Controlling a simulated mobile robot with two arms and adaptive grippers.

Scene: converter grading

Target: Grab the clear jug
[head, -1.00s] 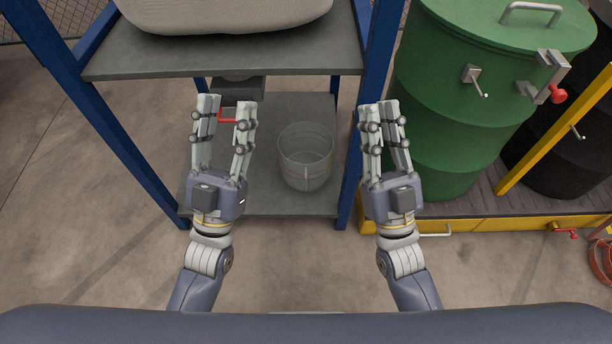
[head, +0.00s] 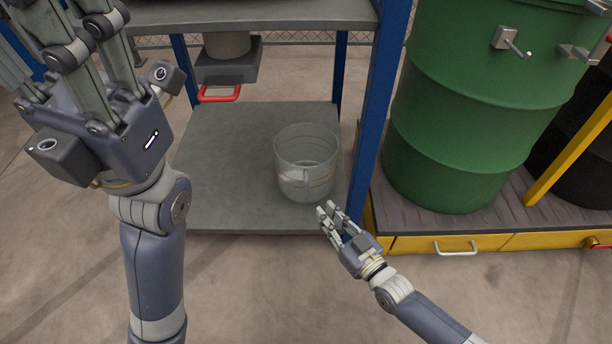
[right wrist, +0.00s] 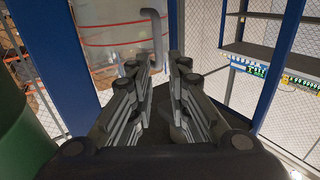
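The clear jug (head: 306,160) stands upright on the grey lower shelf (head: 215,170), near its front right corner, with its handle towards me. It also shows in the right wrist view (right wrist: 110,35), with its grey handle just beyond the fingertips. My right gripper (head: 331,209) is low at the shelf's front edge, just in front and to the right of the jug. Its fingers are apart and empty in the right wrist view (right wrist: 160,68). My left gripper (head: 62,50) is raised at the upper left, close to the head camera. Its fingers look spread and their tips are partly cut off.
A blue post (head: 376,110) stands right of the jug, close to my right gripper. The upper shelf (head: 300,14) overhangs the back. A grey box with a red handle (head: 220,94) hangs below it. A green drum (head: 460,100) stands on a yellow-edged platform (head: 400,244) to the right.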

